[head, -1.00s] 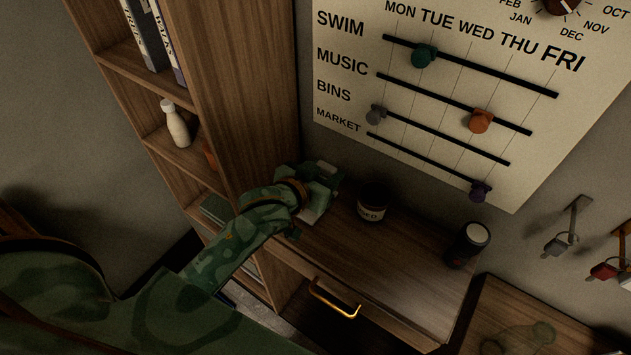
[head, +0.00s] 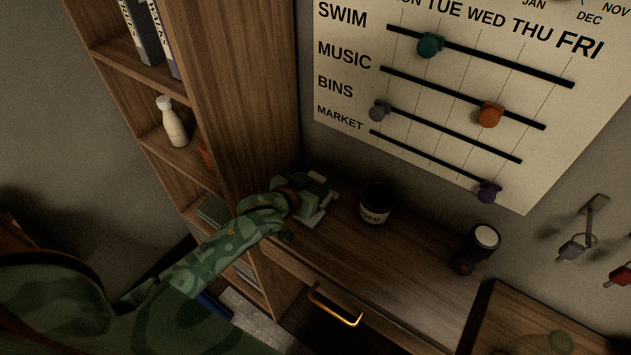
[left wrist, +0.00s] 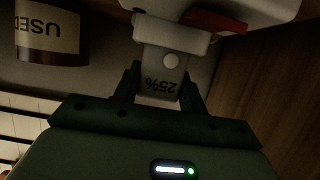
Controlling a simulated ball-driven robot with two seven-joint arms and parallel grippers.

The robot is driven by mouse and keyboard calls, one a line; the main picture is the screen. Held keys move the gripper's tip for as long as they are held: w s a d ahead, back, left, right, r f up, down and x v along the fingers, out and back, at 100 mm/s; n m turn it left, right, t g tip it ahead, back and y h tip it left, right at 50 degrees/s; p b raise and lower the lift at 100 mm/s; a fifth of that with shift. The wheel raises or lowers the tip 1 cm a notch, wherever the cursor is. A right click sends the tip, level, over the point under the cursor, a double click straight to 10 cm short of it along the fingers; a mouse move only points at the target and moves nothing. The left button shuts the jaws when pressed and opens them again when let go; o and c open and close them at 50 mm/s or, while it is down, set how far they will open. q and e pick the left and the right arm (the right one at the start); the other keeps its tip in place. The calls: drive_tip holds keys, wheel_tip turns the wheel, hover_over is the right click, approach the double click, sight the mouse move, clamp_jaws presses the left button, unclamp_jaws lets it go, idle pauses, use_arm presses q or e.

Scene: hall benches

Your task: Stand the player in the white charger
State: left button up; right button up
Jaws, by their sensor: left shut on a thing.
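The player (left wrist: 160,75) is a small pale grey piece with a round button and "25%" on it, upside down in the left wrist view. My left gripper (left wrist: 160,95) is shut on it, one dark finger at each side. The player's far end meets a white block of the white charger (left wrist: 172,27); I cannot tell how deep it sits. In the head view my left gripper (head: 318,192) is at the back left of the wooden bench top, over the pale charger (head: 318,216), and hides the player. My right gripper is not in view.
A dark pot (head: 376,203) with a "USED" label stands right of the gripper. A dark cylinder with a white top (head: 476,248) stands farther right. A tall wooden shelf (head: 240,100) rises close at the left. The bench top between is clear.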

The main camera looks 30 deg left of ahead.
use_arm(q)
drive_tip(key=shift+f, duration=0.15)
drive_tip(key=o, duration=1)
drive_tip(key=shift+c, duration=0.2)
drive_tip(key=shift+r, duration=0.2)
drive_tip(key=p+v, duration=0.2)
drive_tip(key=v, duration=1)
drive_tip(key=shift+p, duration=0.3)
